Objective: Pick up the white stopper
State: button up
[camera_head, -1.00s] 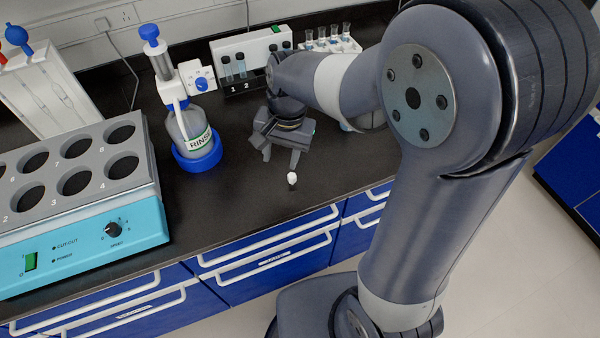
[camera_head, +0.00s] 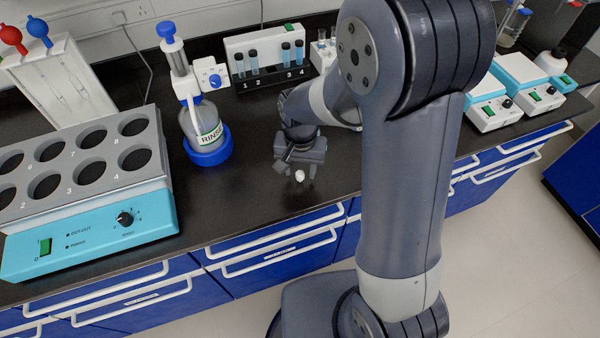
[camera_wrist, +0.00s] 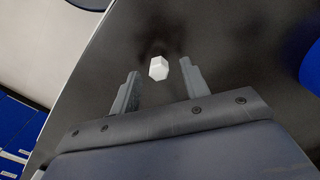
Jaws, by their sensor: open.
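The small white stopper (camera_head: 299,175) stands on the black bench top near its front edge. I cannot tell exactly how high the fingertips are above the bench.
A RINSE bottle (camera_head: 203,128) in a blue ring stands left of my gripper. A grey multi-hole heater (camera_head: 90,215) is farther left. A rack of vials (camera_head: 270,72) stands behind. The bench (camera_head: 245,205) is clear around the stopper.

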jog(key=shift+f, duration=1)
jog(key=shift+c, duration=0.5)
grip_shut()
